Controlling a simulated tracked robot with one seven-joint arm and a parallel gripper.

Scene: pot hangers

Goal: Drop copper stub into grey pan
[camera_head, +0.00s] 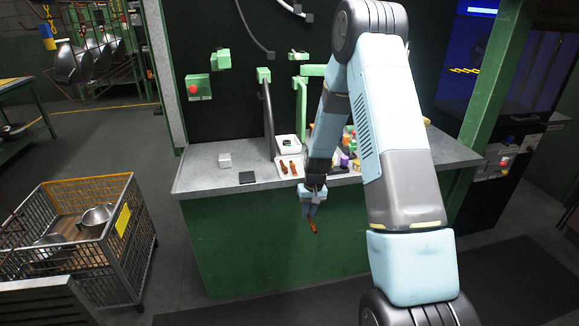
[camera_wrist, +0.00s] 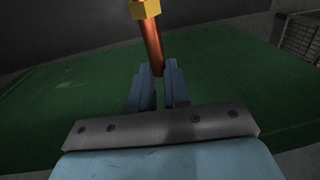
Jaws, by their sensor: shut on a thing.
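My gripper (camera_head: 311,207) is shut on a copper stub (camera_head: 313,225), which hangs below the fingers in front of the green workbench. In the wrist view, the stub (camera_wrist: 152,45) sticks out past the fingertips (camera_wrist: 158,86) and has a brass-coloured hex end at the top edge. Two more copper-coloured pieces lie in a pale tray (camera_head: 278,171) on the worktop. A round metal pan (camera_head: 97,216) sits inside the wire crate at the left, and another metal pan (camera_head: 50,245) shows partly behind its mesh. I cannot tell which is the grey pan.
The wire crate (camera_head: 128,187) stands on the floor left of the workbench (camera_head: 225,240). The worktop holds a small grey block (camera_head: 225,160), a dark square plate (camera_head: 247,177) and several coloured items partly hidden by my arm. Floor between crate and bench is clear.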

